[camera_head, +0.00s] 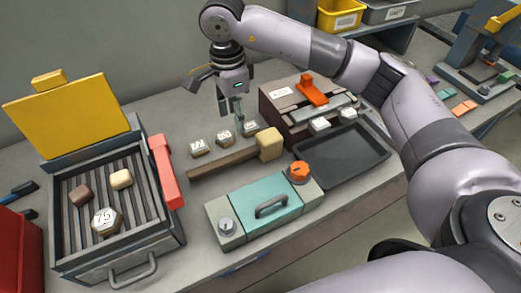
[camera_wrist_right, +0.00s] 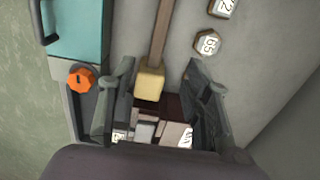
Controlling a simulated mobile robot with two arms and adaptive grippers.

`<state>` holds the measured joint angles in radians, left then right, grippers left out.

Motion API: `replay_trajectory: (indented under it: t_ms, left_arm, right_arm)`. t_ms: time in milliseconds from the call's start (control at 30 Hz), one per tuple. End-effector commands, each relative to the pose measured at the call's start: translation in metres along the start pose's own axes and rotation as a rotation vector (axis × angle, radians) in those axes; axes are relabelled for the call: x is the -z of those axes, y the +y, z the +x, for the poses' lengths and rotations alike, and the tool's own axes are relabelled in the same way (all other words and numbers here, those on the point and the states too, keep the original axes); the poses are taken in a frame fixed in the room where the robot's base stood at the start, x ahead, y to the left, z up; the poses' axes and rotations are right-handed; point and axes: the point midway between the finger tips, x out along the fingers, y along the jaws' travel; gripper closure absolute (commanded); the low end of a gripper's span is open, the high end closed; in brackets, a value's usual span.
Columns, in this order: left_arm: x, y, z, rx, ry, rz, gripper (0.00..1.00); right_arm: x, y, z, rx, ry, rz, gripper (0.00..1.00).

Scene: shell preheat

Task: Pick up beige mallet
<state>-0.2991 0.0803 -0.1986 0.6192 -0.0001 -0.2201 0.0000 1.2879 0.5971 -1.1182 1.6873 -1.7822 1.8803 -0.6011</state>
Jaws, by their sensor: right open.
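The mallet lies on the bench, with a beige block head (camera_head: 270,145) at the right end of its brown handle (camera_head: 222,164). In the right wrist view its head (camera_wrist_right: 149,84) appears between the two fingers, with the handle (camera_wrist_right: 161,35) running up the picture. My right gripper (camera_head: 233,117) is open and empty, pointing down behind the mallet in the head view. Its spread fingers also show in the wrist view (camera_wrist_right: 160,75). It does not hold the mallet; the exact height above it is unclear. My left gripper is not in view.
Several numbered hex weights (camera_head: 198,147) lie just behind the handle. A teal-lidded box (camera_head: 272,208) with an orange knob (camera_head: 299,172) is in front. A dark tray (camera_head: 345,158) and brown machine (camera_head: 282,108) stand right; a grill box (camera_head: 115,262) with red handle (camera_head: 165,170) stands left.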

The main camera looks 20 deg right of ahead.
Motion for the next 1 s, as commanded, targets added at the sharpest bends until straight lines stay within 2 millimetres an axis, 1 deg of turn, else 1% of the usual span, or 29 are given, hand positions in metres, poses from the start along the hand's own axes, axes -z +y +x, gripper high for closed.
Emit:
replay_trajectory:
  t_ms: [100,400,533,667,767,900,1000]
  left_arm:
    - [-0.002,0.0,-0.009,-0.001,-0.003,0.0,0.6]
    - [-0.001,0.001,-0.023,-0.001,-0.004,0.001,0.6]
    - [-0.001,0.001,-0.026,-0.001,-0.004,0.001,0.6]
    - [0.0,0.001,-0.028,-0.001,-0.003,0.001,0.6]
    - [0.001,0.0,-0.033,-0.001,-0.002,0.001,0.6]
    - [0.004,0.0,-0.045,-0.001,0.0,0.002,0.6]
    - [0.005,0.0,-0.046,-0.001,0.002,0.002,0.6]
  right_arm:
    - [0.0,0.002,0.022,-0.008,0.0,0.0,0.55]
    - [-0.001,0.002,0.085,-0.007,-0.001,0.0,0.55]
    - [-0.001,0.001,0.103,-0.004,-0.001,0.0,0.55]
    - [-0.002,0.001,0.111,-0.003,-0.003,-0.001,0.55]
    - [-0.002,0.002,0.118,-0.005,-0.002,0.0,0.55]
    - [-0.005,0.003,0.139,-0.008,-0.002,0.0,0.55]
    - [-0.005,0.002,0.154,-0.006,-0.002,0.001,0.55]
